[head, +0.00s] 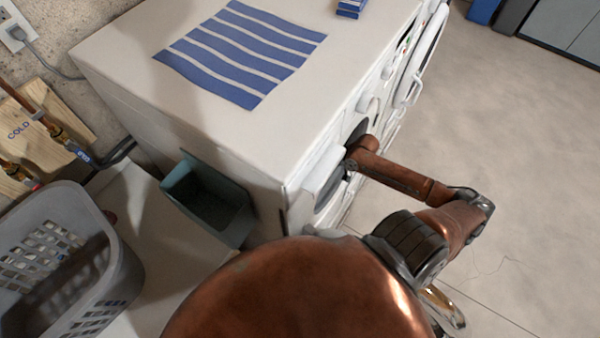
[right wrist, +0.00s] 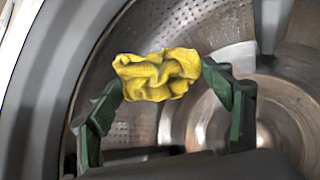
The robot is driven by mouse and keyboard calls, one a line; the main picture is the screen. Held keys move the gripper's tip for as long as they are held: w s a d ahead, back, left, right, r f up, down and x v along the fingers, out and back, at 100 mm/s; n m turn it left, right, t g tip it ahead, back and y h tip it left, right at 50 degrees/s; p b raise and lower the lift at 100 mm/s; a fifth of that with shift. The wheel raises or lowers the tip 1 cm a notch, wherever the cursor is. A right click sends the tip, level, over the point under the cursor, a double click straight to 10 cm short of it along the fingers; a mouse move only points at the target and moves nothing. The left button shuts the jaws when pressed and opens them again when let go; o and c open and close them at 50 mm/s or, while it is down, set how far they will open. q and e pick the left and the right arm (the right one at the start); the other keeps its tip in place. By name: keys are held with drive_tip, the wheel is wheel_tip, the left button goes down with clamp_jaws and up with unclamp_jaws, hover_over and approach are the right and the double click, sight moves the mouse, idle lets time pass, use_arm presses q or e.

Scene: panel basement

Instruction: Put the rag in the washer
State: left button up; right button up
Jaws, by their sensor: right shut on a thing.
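The rag is a crumpled yellow cloth (right wrist: 157,75) in the right wrist view. My right gripper (right wrist: 160,80) has its two green fingers on either side of the rag, shut on it. Behind the rag is the perforated metal drum (right wrist: 205,30) of the washer, with its grey door ring at the left. The rag and right gripper are hidden there. My left gripper is not in view.
A blue-and-white striped cloth (head: 240,50) lies flat on the machine top. A teal bin (head: 205,200) is at the machine's side. A grey laundry basket (head: 60,260) stands lower left. The floor (head: 510,150) at the right is clear.

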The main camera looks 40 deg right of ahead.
drive_tip(key=w, duration=0.3)
drive_tip(key=shift+a, duration=0.4)
drive_tip(key=f, duration=0.2)
drive_tip(key=w+f+b, duration=0.1)
drive_tip(key=f, duration=0.2)
drive_tip(key=w+f, duration=0.1)
drive_tip(key=f, duration=0.2)
drive_tip(key=shift+a+b, duration=0.3)
drive_tip(key=shift+a, duration=0.05)
drive_tip(key=f, duration=0.1)
drive_tip(key=w+f, duration=0.1)
drive_tip(key=shift+a+f+b, duration=0.15)
drive_tip(key=shift+f+b, duration=0.2)
drive_tip(key=shift+w+r+g+p, duration=0.35)
drive_tip(key=shift+r+g+p, duration=0.05)
drive_tip(key=shift+r+g, duration=0.1)
drive_tip(key=shift+c, duration=0.2)
drive_tip(key=shift+w+g+h, duration=0.2)
drive_tip(key=shift+g+h, duration=0.2)
drive_tip(key=shift+g, duration=0.1)
drive_tip(key=shift+w+a+g, duration=0.1)
drive_tip(key=shift+a+g, duration=0.05)
drive_tip(key=shift+g, duration=0.75)
drive_tip(key=shift+s+f, duration=0.2)
drive_tip(key=shift+f, duration=0.4)
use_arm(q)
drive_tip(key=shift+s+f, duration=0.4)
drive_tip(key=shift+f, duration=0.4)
use_arm(e)
drive_tip(key=shift+f, duration=0.35)
